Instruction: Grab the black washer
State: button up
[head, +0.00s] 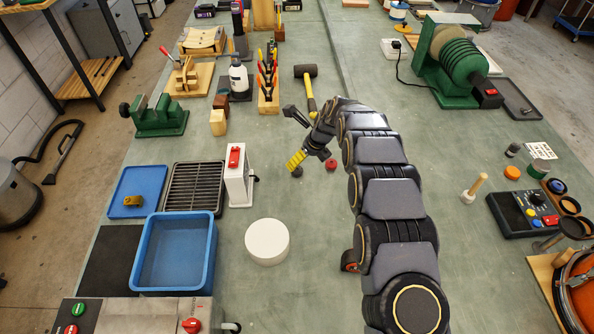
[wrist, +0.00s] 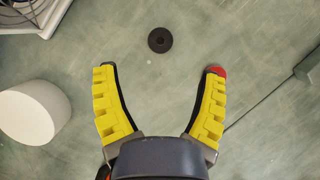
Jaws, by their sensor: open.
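The black washer (wrist: 160,40) is a small dark ring with a centre hole, lying flat on the green bench. It is above the fingertips in the wrist view, roughly midway between their lines and apart from both. In the head view a small dark round thing (head: 297,171) just below the yellow finger appears to be this washer, partly covered. My gripper (wrist: 160,71) is open and empty, its yellow ridged fingers spread wide. In the head view my gripper (head: 310,163) is over the middle of the bench.
A red piece (head: 331,164) sits by the right finger. A white cylinder (head: 267,242) and a white box with a red switch (head: 237,177) stand to the left. A hammer (head: 307,88) lies beyond. Bench around the washer is mostly clear.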

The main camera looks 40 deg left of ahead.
aim_at(298, 170)
jog(key=shift+d+x, duration=0.2)
jog(key=shift+x, duration=3.8)
jog(key=c, duration=0.8)
